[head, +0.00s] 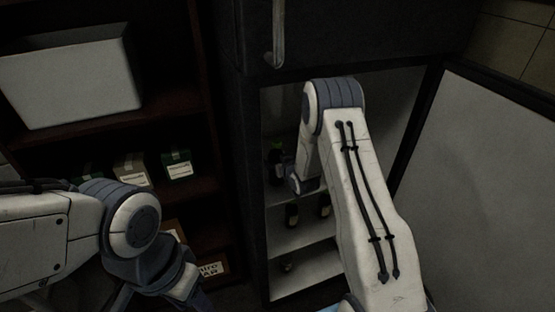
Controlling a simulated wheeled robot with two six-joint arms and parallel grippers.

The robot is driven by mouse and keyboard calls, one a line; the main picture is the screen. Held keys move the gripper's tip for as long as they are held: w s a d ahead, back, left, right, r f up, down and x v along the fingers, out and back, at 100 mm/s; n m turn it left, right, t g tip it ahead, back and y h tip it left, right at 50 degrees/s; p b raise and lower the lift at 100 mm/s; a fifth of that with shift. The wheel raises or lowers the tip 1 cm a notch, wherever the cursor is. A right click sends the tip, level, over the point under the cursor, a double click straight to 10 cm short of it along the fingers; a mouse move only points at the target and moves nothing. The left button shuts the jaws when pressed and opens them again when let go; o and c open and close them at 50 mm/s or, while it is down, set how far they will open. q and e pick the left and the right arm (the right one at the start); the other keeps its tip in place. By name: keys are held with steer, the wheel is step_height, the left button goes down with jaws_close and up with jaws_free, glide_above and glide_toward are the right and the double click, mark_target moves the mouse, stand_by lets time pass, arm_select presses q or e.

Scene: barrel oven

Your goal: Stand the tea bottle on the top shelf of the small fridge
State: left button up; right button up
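The small fridge (252,190) stands open in the middle, with its door (490,180) swung to the right. My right arm reaches into it. A dark bottle with a green top (276,158) shows at the upper left inside, close beside my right wrist; it may be the tea bottle. My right gripper (285,170) is dim and mostly hidden by the wrist, so I cannot tell whether its fingers touch this bottle. My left wrist is low at the left, in front of the shelves; its fingers are not clear.
Two dark containers (292,215) (324,206) stand on a lower fridge shelf (300,236). A small item (287,267) lies below. At left, a dark shelf unit (195,100) holds a white bin (72,80) and several boxes (177,165). A closed upper door with a handle (278,35) is above.

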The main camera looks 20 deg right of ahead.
steer(key=shift+r, duration=0.1)
steer(key=b+v, duration=0.2)
steer(key=v, duration=1)
steer(key=shift+r, duration=0.1)
steer(key=s+a+r+g, duration=0.1)
steer(key=s+a+g, duration=0.3)
steer(key=s, duration=0.6)
steer(key=s+a+r+g, duration=0.1)
steer(key=s+a+g, duration=0.1)
steer(key=s+g, duration=0.55)
steer(key=s+a+r+n+g, duration=0.1)
steer(key=s+a+r+n, duration=0.2)
steer(key=s+a, duration=0.4)
steer(key=s+a+r+n+g, duration=0.1)
steer(key=s+a+r+n, duration=0.2)
steer(key=s+a, duration=0.4)
steer(key=s+n, duration=0.1)
steer(key=s, duration=0.2)
steer(key=shift+s+a+y, duration=0.2)
steer(key=shift+s+y, duration=0.05)
steer(key=shift+y, duration=0.05)
steer(key=shift+r, duration=0.1)
